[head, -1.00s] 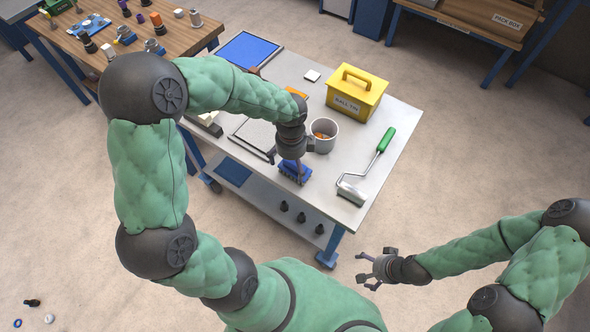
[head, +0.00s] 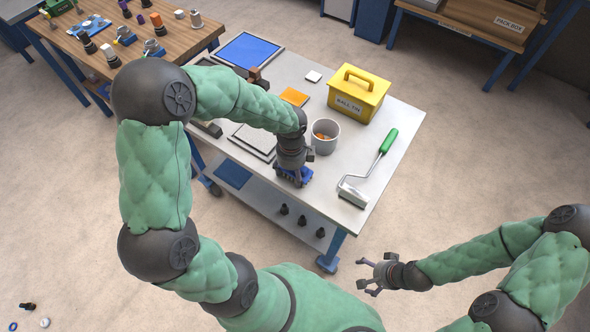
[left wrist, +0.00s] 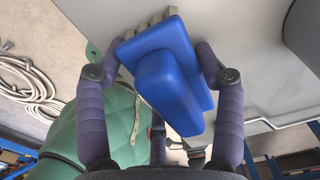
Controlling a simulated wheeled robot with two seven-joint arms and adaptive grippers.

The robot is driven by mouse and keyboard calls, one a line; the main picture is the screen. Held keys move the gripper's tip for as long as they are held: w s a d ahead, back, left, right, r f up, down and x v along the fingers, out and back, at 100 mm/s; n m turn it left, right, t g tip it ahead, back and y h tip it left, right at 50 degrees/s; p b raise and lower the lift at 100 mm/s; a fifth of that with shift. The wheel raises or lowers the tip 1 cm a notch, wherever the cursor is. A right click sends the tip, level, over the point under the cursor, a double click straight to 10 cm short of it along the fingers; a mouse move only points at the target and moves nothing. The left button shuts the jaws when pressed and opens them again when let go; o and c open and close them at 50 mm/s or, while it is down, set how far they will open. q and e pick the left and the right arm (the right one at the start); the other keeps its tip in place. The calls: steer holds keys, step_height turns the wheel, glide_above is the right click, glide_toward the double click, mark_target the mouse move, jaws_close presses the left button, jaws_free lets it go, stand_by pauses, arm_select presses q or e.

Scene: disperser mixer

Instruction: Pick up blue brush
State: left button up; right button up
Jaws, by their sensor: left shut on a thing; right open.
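The blue brush (head: 299,181) is at the near edge of the light grey worktable (head: 330,205), partly hidden under my left gripper (head: 293,172) in the head view. In the left wrist view, the brush (left wrist: 165,72) has a blue block back with a raised blue grip and pale bristles along its far edge. My left gripper's fingers lie on either side of it, shut on it. I cannot tell whether the bristles still touch the table. My right gripper (head: 370,273) is open and empty, out over the floor in front of the table.
A grey cup (head: 325,137) stands close behind the left gripper. A paint roller with green handle (head: 388,141) lies to the right, and a yellow box (head: 357,94) stands behind. A framed grey pad (head: 254,141) lies to the left. The table between cup and roller is clear.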

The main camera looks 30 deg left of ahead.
arm_select(q)
steer(key=shift+r+p, duration=0.4)
steer(key=shift+r, duration=0.2)
step_height(320, 180, up, 2)
steer(key=shift+r+p, duration=0.15)
steer(key=shift+p, duration=0.55)
steer(key=s+d+r+p, duration=0.1)
steer(key=s+d+r, duration=0.2)
steer(key=s+d+r+p, duration=0.2)
steer(key=s+d+r, duration=0.1)
steer(key=s, duration=0.1)
steer(key=s+d+r+p, duration=0.2)
steer(key=s+d+r, duration=0.1)
steer(key=shift+s+d+r, duration=0.15)
steer(key=shift+s+r, duration=0.1)
steer(key=shift+s, duration=0.05)
